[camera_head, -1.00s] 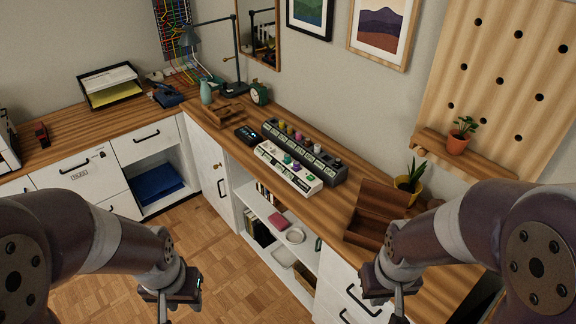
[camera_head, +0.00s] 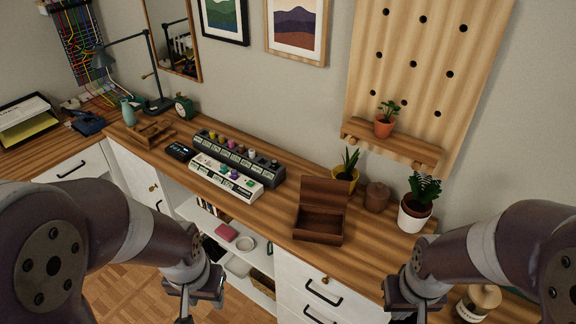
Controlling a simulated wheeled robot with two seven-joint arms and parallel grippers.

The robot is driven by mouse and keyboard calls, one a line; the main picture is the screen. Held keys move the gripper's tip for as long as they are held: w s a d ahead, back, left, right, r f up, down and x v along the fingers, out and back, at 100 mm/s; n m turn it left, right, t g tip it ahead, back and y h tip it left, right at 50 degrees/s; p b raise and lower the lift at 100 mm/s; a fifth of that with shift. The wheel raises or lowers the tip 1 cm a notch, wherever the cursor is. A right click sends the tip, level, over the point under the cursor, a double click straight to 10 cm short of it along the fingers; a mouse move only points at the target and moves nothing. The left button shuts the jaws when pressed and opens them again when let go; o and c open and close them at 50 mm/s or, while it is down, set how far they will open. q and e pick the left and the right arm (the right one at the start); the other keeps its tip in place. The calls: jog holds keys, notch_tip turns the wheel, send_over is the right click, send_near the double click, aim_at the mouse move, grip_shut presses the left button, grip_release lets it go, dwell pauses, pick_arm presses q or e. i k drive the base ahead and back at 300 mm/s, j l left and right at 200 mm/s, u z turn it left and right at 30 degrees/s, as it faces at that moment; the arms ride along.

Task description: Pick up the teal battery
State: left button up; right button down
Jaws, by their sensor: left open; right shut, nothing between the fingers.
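A white rack (camera_head: 208,172) with coloured round ends in its slots lies on the wooden desk. A small teal-green piece (camera_head: 224,169) shows in it, beside a purple one; at this size I cannot tell for sure that it is the teal battery. A dark grey rack (camera_head: 267,175) with yellow, purple and other coloured tops stands just behind. My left gripper (camera_head: 184,308) is open and empty, in front of the desk and below the racks. My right gripper (camera_head: 417,308) is shut and empty at the lower right, well apart from the racks.
An open wooden box (camera_head: 318,226) stands right of the racks, with potted plants (camera_head: 415,217) and a brown lidded pot (camera_head: 376,197) beyond. A small black device (camera_head: 179,151) lies left of the white rack. Bare desk (camera_head: 275,207) lies between rack and box.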

aim_at(224, 169)
jog(key=i+j+z, duration=0.15)
jog(key=z, duration=0.3)
jog(key=j+z, duration=0.45)
jog(key=i+j+z, duration=0.1)
jog(key=j+z, duration=0.15)
jog(key=z, duration=0.2)
jog(key=j+z, duration=0.6)
jog(key=z, duration=0.25)
jog(key=k+j+z, duration=0.1)
jog(key=j, duration=0.35)
jog(key=k+j, duration=0.2)
jog(key=j, duration=0.25)
jog(key=k+j+z, duration=0.15)
jog(key=j, duration=0.35)
jog(key=k+j+z, duration=0.1)
jog(key=j, duration=0.3)
jog(key=k+j, duration=0.3)
jog(key=j, duration=0.15)
jog(key=k+j+z, duration=0.15)
jog(key=j, duration=0.25)
